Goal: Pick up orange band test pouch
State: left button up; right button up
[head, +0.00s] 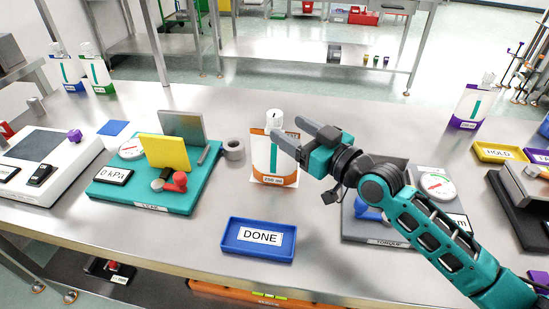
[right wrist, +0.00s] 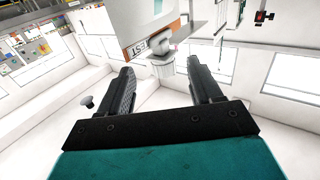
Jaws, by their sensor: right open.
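The orange band test pouch (head: 268,165) stands upright on the steel table in the middle of the head view, with a white cap on top. My right gripper (head: 288,129) is open at the pouch's upper right, with its fingers pointing toward the cap. The gripper hides part of the pouch's upper right side. In the right wrist view, the pouch (right wrist: 136,28) with its orange edge and cap (right wrist: 160,42) show just beyond the gap between the open fingers (right wrist: 160,74). I cannot tell whether a finger touches it. My left gripper is not in view.
A blue DONE tray (head: 258,240) lies in front of the pouch. The torque station (head: 375,228) is under my right arm. A purple band pouch (head: 471,107) stands at right.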

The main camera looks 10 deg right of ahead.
aim_at(281, 123)
jog(key=x, duration=0.5)
jog(key=shift+a+r, duration=0.1)
jog(key=shift+a, duration=0.15)
grip_shut()
dwell(0.4)
jog(key=shift+r, duration=0.15)
